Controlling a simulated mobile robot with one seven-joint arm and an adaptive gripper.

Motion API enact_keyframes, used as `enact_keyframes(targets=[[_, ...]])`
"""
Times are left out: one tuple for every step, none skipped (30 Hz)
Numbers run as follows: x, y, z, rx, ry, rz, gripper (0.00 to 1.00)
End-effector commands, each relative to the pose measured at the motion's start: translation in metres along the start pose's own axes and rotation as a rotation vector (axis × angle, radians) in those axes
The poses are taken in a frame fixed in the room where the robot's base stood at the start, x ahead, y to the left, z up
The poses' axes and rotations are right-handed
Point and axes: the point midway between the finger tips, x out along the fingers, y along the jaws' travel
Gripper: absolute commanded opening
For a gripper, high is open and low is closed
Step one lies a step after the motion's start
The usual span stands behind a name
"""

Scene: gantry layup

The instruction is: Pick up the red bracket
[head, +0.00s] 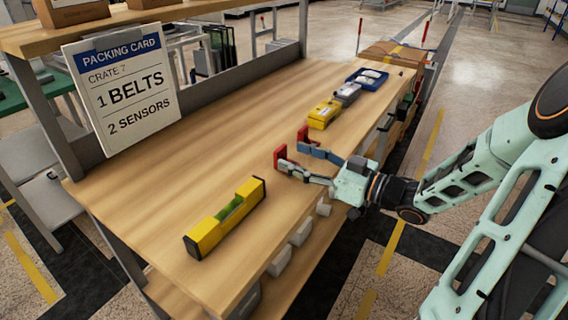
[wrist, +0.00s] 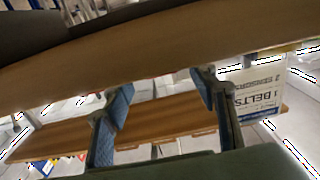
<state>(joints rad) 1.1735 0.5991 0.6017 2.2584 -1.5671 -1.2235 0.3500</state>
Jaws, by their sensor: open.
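Two red upright pieces show at the ends of my gripper's fingers, a nearer one (head: 280,157) and a farther one (head: 303,134). I cannot tell whether they belong to the red bracket or to the fingers. My gripper (head: 293,148) is open and low at the right side of the wooden bench (head: 165,180), reaching in from the right. In the wrist view the two fingers stand apart with an empty gap (wrist: 160,92) between them. No red bracket can be made out in the wrist view.
A yellow spirit level (head: 226,217) lies nearer on the bench. Beyond the gripper are a yellow box (head: 323,114), a grey item (head: 348,93) and a blue tray (head: 366,79). A packing card (head: 121,85) stands at the left. The bench middle is clear.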

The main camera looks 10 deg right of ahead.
Motion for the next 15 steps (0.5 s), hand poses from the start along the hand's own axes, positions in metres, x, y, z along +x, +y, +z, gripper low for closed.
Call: enact_keyframes(targets=[[0.005, 0.0, 0.001, -0.002, 0.0, -0.001, 0.53], [0.009, 0.0, 0.001, -0.002, 0.0, -0.001, 0.53], [0.015, -0.001, 0.0, -0.003, 0.001, -0.003, 0.53], [0.02, -0.001, 0.0, -0.004, 0.0, -0.002, 0.53], [0.025, -0.001, 0.0, -0.004, 0.0, -0.002, 0.53], [0.031, -0.001, -0.002, -0.004, 0.0, -0.003, 0.53], [0.035, -0.001, -0.002, -0.003, 0.0, -0.003, 0.53], [0.039, -0.001, -0.002, -0.002, 0.0, -0.002, 0.53], [0.043, -0.001, -0.002, -0.002, 0.0, -0.001, 0.53], [0.046, -0.001, -0.003, -0.002, 0.0, -0.001, 0.53], [0.048, -0.001, -0.003, -0.002, 0.0, 0.0, 0.53], [0.05, 0.0, -0.004, -0.001, -0.001, 0.001, 0.53], [0.051, 0.0, -0.004, -0.001, -0.001, 0.001, 0.53], [0.051, 0.0, -0.004, -0.001, -0.001, 0.001, 0.53], [0.051, 0.0, -0.004, -0.001, -0.001, 0.001, 0.53]])
